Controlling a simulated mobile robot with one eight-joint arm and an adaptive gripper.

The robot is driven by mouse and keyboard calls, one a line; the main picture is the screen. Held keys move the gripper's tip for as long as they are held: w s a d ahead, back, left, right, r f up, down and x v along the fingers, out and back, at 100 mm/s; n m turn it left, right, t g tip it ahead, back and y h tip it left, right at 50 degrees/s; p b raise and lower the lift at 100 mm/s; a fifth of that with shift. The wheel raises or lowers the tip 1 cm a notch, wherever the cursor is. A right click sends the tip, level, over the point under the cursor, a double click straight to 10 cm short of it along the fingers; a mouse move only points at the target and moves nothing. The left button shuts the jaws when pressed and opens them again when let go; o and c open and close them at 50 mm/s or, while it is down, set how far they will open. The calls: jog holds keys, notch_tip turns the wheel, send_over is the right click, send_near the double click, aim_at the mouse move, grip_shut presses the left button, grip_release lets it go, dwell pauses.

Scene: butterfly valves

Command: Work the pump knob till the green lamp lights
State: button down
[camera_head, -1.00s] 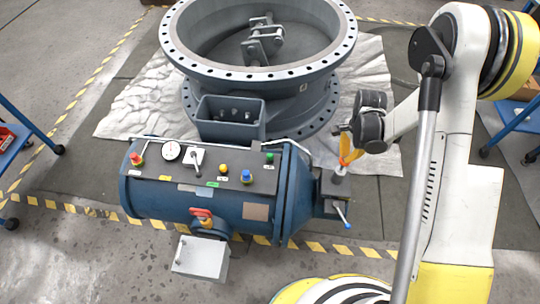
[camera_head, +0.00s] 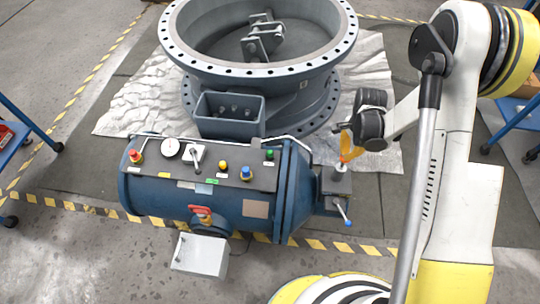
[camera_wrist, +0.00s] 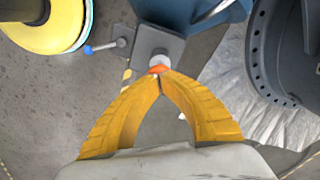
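The pump knob (camera_head: 340,172) is a small pale round piece on the grey block at the right end of the blue cylinder; it also shows just beyond my fingertips in the wrist view (camera_wrist: 159,56). My gripper (camera_head: 344,163) points down at it with orange fingers. In the wrist view the fingertips (camera_wrist: 160,72) meet at the near side of the knob, with no visible gap at the tips. Whether they touch the knob I cannot tell. The green lamp (camera_head: 269,154) on the cylinder's top panel looks dark green, with no clear glow.
The panel also carries a red button (camera_head: 136,157), a gauge (camera_head: 172,148), a yellow lamp (camera_head: 223,166) and a blue button (camera_head: 246,173). A blue-tipped lever (camera_head: 343,212) sticks out below the knob. The large flanged valve (camera_head: 320,85) stands behind.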

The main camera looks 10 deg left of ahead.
jog(key=shift+f+b, duration=0.65)
jog(key=shift+f, duration=1.35)
jog(key=shift+r, duration=0.15)
jog(key=shift+r+p, duration=1.4)
jog(key=shift+r, duration=1.1)
jog(key=shift+f, duration=0.1)
